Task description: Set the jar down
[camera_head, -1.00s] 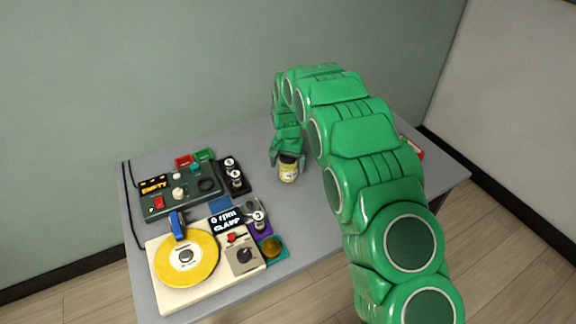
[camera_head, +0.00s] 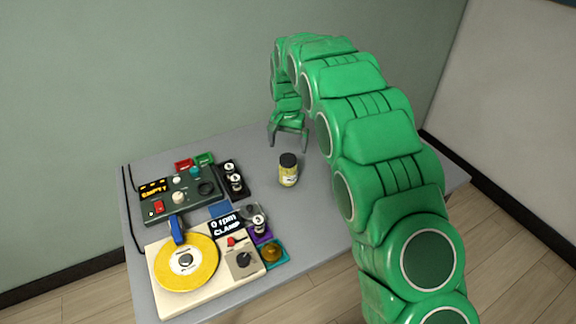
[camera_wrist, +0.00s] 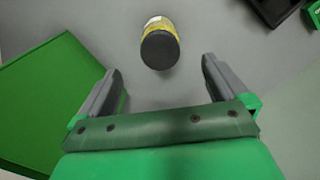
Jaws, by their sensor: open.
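The jar (camera_head: 288,171) has a dark lid and a yellow label. It stands upright on the grey table (camera_head: 300,215), right of the devices. My gripper (camera_head: 289,143) is open and empty, above and behind the jar in the head view, apart from it. In the wrist view the jar (camera_wrist: 160,42) shows beyond the two open fingertips (camera_wrist: 161,75), with its dark lid toward the camera. Nothing is between the fingers.
Left on the table are a dark green box with an "EMPTY" display (camera_head: 178,198) and a cream device with a yellow disc (camera_head: 187,262). Small knobbed holders (camera_head: 234,178) stand left of the jar. The table around the jar is bare.

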